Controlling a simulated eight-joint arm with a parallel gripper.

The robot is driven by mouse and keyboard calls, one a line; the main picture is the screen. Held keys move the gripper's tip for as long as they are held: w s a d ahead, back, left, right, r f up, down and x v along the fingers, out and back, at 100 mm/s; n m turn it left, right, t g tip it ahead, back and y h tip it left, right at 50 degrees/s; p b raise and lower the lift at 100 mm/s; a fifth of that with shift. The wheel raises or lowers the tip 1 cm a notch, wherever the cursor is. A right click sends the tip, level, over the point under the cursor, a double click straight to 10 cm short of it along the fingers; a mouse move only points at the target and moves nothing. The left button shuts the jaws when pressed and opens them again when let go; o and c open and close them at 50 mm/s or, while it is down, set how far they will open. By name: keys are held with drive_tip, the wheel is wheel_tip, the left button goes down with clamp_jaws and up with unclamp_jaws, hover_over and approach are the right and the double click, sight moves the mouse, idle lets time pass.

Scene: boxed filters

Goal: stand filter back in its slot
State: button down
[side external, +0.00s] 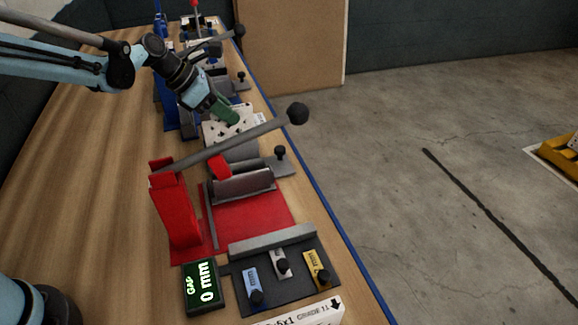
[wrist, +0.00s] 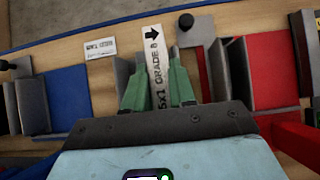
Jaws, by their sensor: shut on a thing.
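My gripper (wrist: 158,90) has green fingers and is shut on a narrow white filter edge (wrist: 154,47) in the wrist view. Its print ends in "5x1 GRADE 8", with a black arrow at the far end. Grey upright pieces (wrist: 124,72) stand on both sides of it; I cannot tell whether it is inside a slot. In the side view my gripper (side external: 226,113) points down at a white surface with black marks (side external: 222,131) behind the red press. The filter's lower part is hidden.
A red lever press (side external: 176,215) with a long ball-ended handle (side external: 235,139) stands in front of my gripper. Blue equipment (side external: 168,105) is behind. A "GAP 0 mm" display (side external: 202,287) and a tray with knobbed pieces (side external: 281,263) are nearest. Bare wood lies left.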

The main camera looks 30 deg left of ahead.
drive_tip(key=shift+f, duration=1)
idle(0.4)
drive_tip(key=c, duration=0.8)
unclamp_jaws()
drive_tip(key=shift+c, duration=0.2)
drive_tip(key=v, duration=1.2)
drive_tip(key=s+f+m+y, duration=0.2)
drive_tip(key=s+m, duration=0.6)
drive_tip(key=m, duration=0.5)
drive_tip(key=s+d+f+m+t+y, duration=0.1)
drive_tip(key=s+m+y, duration=0.2)
drive_tip(key=s+m, duration=0.5)
drive_tip(key=m, duration=0.6)
drive_tip(key=shift+s+f+t+y, duration=0.3)
drive_tip(key=shift+f, duration=0.1)
